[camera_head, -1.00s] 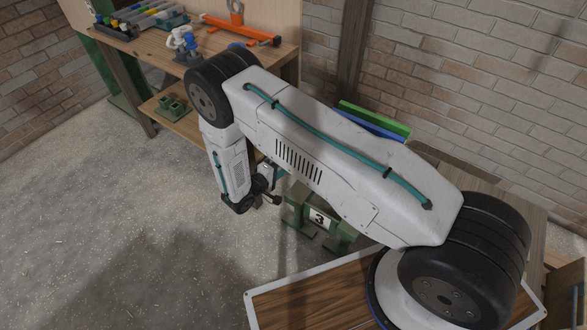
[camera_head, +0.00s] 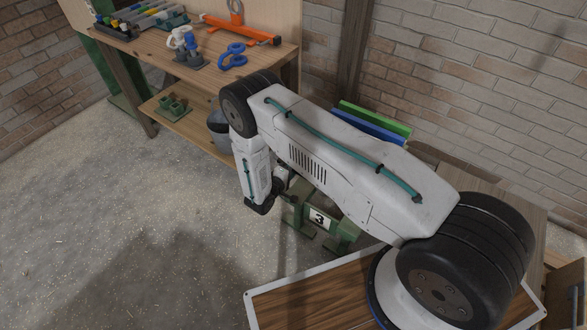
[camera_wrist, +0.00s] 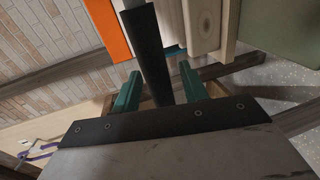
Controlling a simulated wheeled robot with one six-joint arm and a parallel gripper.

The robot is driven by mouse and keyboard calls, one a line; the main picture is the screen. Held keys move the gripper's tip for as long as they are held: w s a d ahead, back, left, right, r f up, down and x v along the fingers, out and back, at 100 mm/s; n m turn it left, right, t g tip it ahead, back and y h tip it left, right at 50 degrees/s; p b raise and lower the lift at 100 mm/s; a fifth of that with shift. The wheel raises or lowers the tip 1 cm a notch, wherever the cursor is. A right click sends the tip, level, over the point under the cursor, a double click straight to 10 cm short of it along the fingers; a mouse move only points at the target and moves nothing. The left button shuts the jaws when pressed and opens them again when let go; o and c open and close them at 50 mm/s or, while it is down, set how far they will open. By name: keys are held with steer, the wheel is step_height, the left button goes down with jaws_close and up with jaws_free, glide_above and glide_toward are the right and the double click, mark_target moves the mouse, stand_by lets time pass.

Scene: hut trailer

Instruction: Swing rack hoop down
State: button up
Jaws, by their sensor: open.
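A green rack (camera_head: 335,232) with a number 3 plate stands low behind my arm in the head view, partly hidden by it. A dark bar (camera_wrist: 149,45), possibly the rack hoop, runs up through the wrist view, with panel edges beside it. My gripper (camera_wrist: 158,88) shows two teal fingers standing apart, one on each side of the bar's lower part. I cannot tell whether either finger touches the bar. In the head view the fingers are not clear; the wrist end is just left of the rack.
Green and blue panels (camera_head: 373,121) rise behind my arm. In the wrist view an orange panel (camera_wrist: 107,28) and wooden boards (camera_wrist: 203,24) flank the bar. A workbench (camera_head: 218,81) with tools stands at the back left, a grey bucket (camera_head: 219,130) beneath it. The left floor is clear.

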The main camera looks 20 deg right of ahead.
steer(key=shift+c, duration=0.2)
jaws_close()
steer(key=shift+r+g, duration=0.4)
steer(key=shift+r, duration=0.6)
steer(key=shift+o, duration=0.2)
jaws_free()
steer(key=shift+a+y, duration=0.1)
steer(key=shift+y, duration=0.2)
steer(key=v, duration=0.7)
steer(key=shift+s+a, duration=0.2)
steer(key=shift+s, duration=0.05)
